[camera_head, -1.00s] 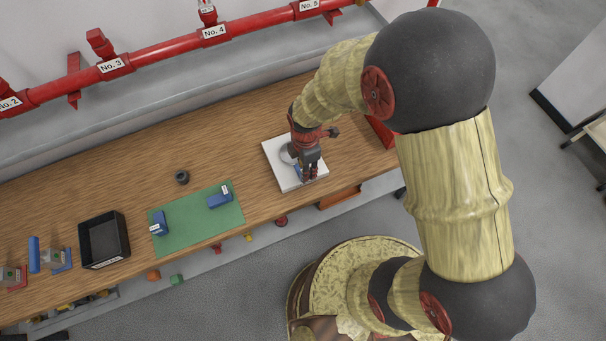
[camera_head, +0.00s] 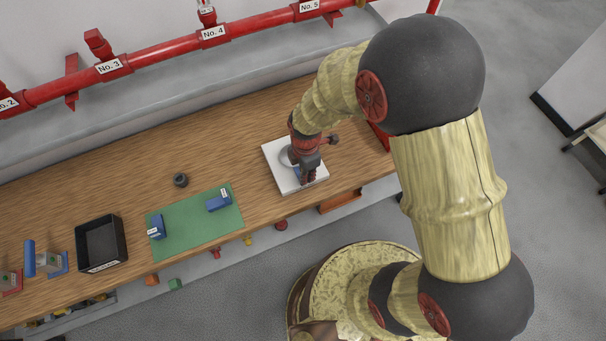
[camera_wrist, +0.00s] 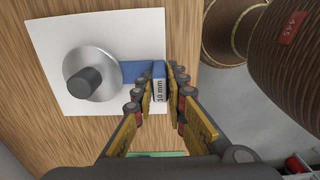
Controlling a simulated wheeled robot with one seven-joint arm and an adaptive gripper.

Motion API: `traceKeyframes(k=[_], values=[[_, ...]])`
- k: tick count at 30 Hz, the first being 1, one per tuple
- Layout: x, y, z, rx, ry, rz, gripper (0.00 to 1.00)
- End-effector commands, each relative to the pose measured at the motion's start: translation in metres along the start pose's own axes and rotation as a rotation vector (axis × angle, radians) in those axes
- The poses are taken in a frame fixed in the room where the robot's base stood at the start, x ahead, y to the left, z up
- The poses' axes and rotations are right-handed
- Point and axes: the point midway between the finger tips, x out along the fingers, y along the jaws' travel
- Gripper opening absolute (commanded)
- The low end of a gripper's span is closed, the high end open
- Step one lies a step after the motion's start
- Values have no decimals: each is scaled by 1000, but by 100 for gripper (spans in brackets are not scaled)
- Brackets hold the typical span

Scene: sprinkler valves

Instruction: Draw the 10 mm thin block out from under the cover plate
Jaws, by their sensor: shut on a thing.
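The 10 mm thin block (camera_wrist: 136,71) is blue, with a raised end bearing a white "10 mm" label. Its flat part runs left to the edge of the round grey cover plate (camera_wrist: 84,62), and its far end is hidden there. The cover plate has a dark knob on top and sits over a white square base (camera_wrist: 45,35). My gripper (camera_wrist: 161,84) is shut on the raised labelled end, at the right side of the base. In the head view my gripper (camera_head: 307,178) is low over the base and hides most of the block.
A green mat (camera_head: 190,228) with two blue labelled blocks lies left of the base. A black tray (camera_head: 101,243) and a small dark ring (camera_head: 180,180) are further left. A red object (camera_head: 379,137) is to the right. The table's front edge is close to the base.

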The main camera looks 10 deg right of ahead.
Motion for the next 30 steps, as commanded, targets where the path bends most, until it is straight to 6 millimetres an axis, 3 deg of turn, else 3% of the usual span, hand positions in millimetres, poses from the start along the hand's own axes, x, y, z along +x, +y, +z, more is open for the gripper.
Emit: traceKeyframes(k=[17, 30], values=[[0, 0, 0, 0, 0, 1, 0], [0, -11, 0, 0, 0, 0, 0]])
